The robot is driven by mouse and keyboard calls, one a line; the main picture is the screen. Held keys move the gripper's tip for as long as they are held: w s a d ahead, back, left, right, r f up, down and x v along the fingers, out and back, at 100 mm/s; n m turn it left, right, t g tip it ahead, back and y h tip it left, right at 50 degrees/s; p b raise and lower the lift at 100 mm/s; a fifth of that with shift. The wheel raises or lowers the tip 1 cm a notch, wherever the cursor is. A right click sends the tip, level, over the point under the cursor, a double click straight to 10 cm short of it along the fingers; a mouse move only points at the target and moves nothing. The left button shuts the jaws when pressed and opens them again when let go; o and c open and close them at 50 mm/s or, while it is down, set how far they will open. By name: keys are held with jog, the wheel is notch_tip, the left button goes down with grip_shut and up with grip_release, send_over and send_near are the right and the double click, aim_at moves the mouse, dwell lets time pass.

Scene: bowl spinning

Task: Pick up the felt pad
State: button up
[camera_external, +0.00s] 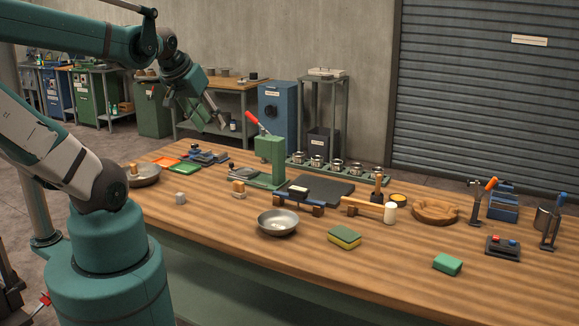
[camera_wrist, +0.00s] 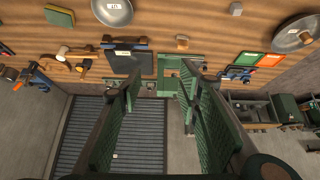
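I cannot tell for certain which thing is the felt pad. A small green block-like pad (camera_external: 447,264) lies on the right front of the table. Flat orange (camera_external: 165,162) and green (camera_external: 184,168) pieces lie at the left back; they also show at the right of the wrist view as orange (camera_wrist: 270,60) and green (camera_wrist: 243,59). A dark flat mat (camera_external: 335,190) lies mid-table. My gripper (camera_external: 218,122) is raised above the far side of the table, touching nothing. In the wrist view its fingers (camera_wrist: 160,88) are wide apart and empty.
A green press (camera_external: 270,155) with a red lever stands at the back. A metal bowl (camera_external: 277,222), a yellow-green sponge (camera_external: 344,237), a wooden ring (camera_external: 435,211) and another bowl (camera_external: 143,178) with a wooden-handled item stand around. The front strip of the table is mostly clear.

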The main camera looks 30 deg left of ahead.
jog(key=n, duration=0.1)
jog(key=n+g+b, duration=0.7)
jog(key=n, duration=1.1)
send_over(180, 194)
jog(key=f, duration=2.5)
jog(key=shift+w+d+f, duration=0.2)
jog(key=shift+w+f, duration=0.1)
jog(key=shift+f, duration=0.1)
jog(key=shift+a+f, duration=0.4)
jog(key=shift+f, duration=0.15)
jog(key=shift+s+f, duration=0.1)
jog(key=shift+f, duration=1.15)
jog(key=shift+f, duration=0.1)
jog(key=shift+f+b, duration=0.4)
jog(key=shift+f, duration=2.1)
